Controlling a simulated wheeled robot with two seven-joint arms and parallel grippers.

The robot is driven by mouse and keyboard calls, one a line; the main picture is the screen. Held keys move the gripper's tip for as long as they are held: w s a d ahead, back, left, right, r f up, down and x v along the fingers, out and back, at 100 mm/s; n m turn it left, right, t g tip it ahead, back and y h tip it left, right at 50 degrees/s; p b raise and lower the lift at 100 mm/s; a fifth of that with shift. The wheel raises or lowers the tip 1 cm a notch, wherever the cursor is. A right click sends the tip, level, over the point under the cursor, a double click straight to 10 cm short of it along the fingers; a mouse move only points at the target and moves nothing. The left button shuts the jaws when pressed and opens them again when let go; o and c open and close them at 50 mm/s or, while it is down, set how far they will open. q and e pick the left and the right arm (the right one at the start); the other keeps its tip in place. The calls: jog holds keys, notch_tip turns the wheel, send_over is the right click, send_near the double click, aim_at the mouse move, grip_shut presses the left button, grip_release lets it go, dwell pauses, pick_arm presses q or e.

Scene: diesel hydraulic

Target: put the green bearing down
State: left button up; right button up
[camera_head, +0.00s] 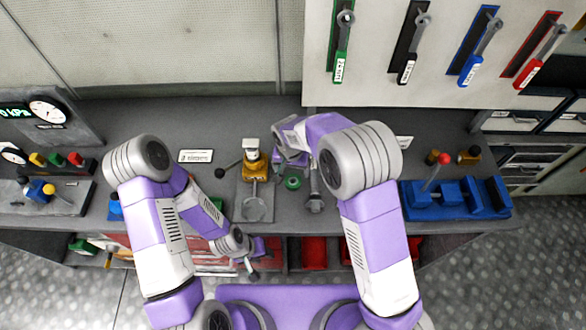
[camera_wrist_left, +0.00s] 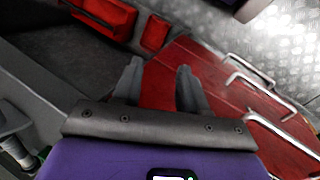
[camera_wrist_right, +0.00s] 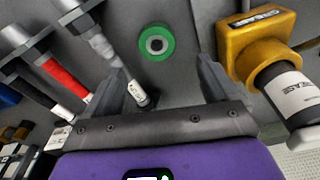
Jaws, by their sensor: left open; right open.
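The green bearing (camera_head: 292,183) is a small ring lying on the grey bench, just in front of my right gripper (camera_head: 287,163). In the right wrist view the bearing (camera_wrist_right: 156,42) lies flat on the surface, just beyond and between the spread fingertips of the right gripper (camera_wrist_right: 160,64). The gripper is open and no finger is seen to touch the bearing. My left gripper (camera_head: 252,270) is low at the bench's front edge. In the left wrist view the left gripper (camera_wrist_left: 159,66) is open and empty, above red drawers (camera_wrist_left: 190,95).
A yellow grease device (camera_wrist_right: 262,45) stands close to the right gripper's side. Tools with red and black handles (camera_wrist_right: 68,78) are on its other side. A blue vise-like block (camera_head: 455,197) sits on the bench at right. A gauge panel (camera_head: 45,112) stands at left.

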aim_at(293, 181)
jog(key=shift+w+d+f, duration=0.1)
jog(key=shift+w+f, duration=0.15)
jog(key=shift+f, duration=0.35)
jog(key=shift+s+f, duration=0.15)
jog(key=shift+f, duration=0.2)
jog(key=shift+s+d+f, duration=0.1)
jog(key=shift+s+f, duration=0.15)
jog(key=shift+f, duration=0.25)
jog(key=shift+s+f, duration=0.2)
jog(key=shift+f, duration=0.25)
jog(key=f, duration=0.3)
jog(key=shift+w+f+p, duration=0.25)
jog(key=shift+w+p, duration=0.05)
jog(key=shift+w, duration=0.1)
pick_arm(q)
jog(key=shift+s+r, duration=0.25)
jog(key=shift+r, duration=0.1)
